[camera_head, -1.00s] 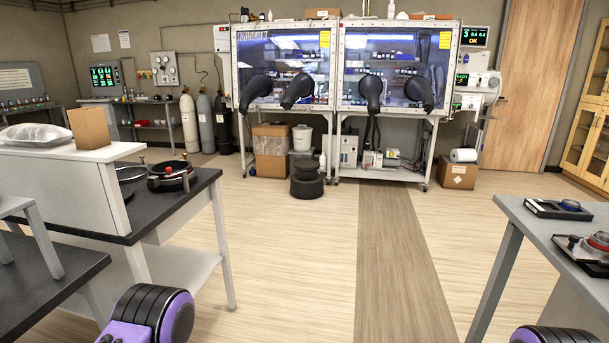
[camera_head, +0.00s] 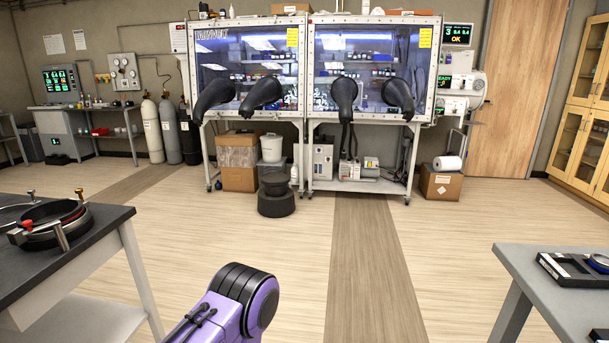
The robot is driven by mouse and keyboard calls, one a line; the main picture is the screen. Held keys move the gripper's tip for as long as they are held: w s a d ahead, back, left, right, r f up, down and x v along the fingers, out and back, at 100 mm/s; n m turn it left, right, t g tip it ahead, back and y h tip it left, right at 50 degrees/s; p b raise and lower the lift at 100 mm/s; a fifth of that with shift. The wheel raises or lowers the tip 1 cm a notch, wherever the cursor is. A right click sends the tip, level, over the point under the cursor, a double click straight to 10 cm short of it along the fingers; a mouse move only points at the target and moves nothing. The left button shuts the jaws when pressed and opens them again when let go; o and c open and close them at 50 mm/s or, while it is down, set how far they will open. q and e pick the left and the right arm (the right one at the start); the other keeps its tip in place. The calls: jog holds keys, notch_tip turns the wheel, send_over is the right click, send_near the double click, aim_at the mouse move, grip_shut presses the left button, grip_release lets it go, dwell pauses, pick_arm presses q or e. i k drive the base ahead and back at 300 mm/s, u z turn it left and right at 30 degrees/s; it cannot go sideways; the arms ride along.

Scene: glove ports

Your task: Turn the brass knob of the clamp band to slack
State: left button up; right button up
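A round black ring assembly with a red inner edge (camera_head: 48,226) lies on the dark-topped table at the left; it looks like a clamp band on a port ring. A brass-coloured knob (camera_head: 79,193) stands up at its far side, and a red part (camera_head: 27,224) shows at its left. A second ring (camera_head: 12,213) with a grey knob (camera_head: 31,193) is partly cut by the left edge. I cannot tell from here whether the band is tight or slack. Neither gripper is in view; only a purple link of my arm shows at the bottom.
The left table (camera_head: 112,220) has a lower shelf. A grey table (camera_head: 515,262) at the right holds a black tray (camera_head: 560,270) and a blue ring (camera_head: 598,261). The glovebox (camera_head: 310,112) with black gloves stands at the back. Open floor lies between the tables.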

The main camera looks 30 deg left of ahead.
aim_at(79, 190)
jog(key=u, duration=0.2)
jog(key=i, duration=1.6)
jog(key=u, duration=1.3)
jog(key=i, duration=0.9)
jog(key=u, duration=1)
